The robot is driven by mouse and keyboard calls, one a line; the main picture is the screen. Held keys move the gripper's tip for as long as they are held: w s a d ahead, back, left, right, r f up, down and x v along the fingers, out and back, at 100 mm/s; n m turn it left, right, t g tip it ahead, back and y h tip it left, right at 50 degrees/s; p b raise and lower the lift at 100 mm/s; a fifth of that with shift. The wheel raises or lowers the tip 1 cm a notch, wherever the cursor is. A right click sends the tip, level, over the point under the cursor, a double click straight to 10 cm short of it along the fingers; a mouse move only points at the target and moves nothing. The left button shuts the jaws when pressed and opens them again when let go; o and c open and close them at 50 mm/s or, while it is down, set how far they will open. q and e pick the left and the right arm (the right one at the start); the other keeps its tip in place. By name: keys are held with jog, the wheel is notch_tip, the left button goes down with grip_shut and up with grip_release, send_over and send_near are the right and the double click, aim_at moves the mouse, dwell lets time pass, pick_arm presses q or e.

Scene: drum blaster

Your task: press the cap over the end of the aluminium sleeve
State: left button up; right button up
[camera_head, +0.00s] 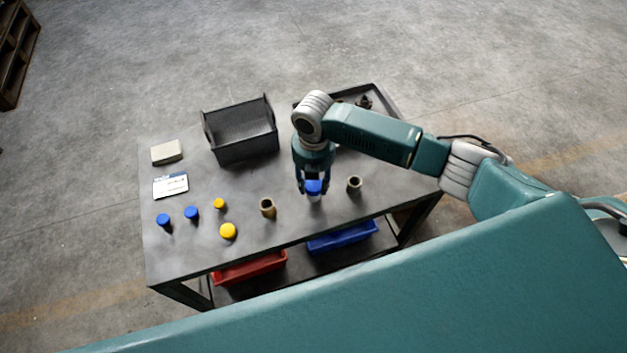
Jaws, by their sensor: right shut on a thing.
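My right gripper (313,188) reaches down from above at the front middle of the table and is shut on a blue cap (313,187). The pale silver aluminium sleeve (315,199) stands upright directly under the cap. The cap hides the sleeve's top end; I cannot tell whether it is seated or only touching. My left gripper is not in view.
On the grey table (240,185) a brown sleeve (267,208) stands left of my gripper and a dark one (354,185) right. A black bin (240,131) and a tray (380,97) are behind.

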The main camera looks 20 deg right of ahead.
jog(key=shift+f, duration=0.35)
dwell(0.4)
jog(key=o, duration=1.5)
notch_tip(320, 180, up, 5)
jog(key=p, duration=0.5)
